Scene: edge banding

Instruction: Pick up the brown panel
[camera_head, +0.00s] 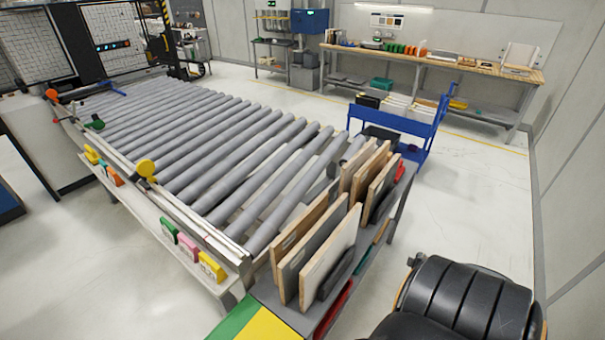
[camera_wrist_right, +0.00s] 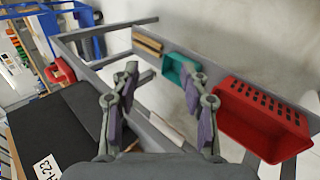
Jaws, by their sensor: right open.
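Several panels stand upright in a rack beside the roller conveyor in the head view. The front group has a tan-brown panel (camera_head: 288,236) at its left, a dark grey panel (camera_head: 302,258) and a pale panel with a brown edge (camera_head: 328,262). A rear group holds more brown-edged panels (camera_head: 379,186). I cannot tell for sure which one is the brown panel. My right gripper (camera_wrist_right: 159,78) is open and empty in the right wrist view, with its purple-padded fingers apart over the rack's lower shelf. Dark panels (camera_wrist_right: 70,125) with a white label stand to its left. My left gripper is not in view.
A red bin (camera_wrist_right: 258,125) and a teal bin (camera_wrist_right: 180,73) sit low on the right in the wrist view. The rack frame (camera_wrist_right: 110,25) runs around them. The roller conveyor (camera_head: 225,135) lies left of the panels.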

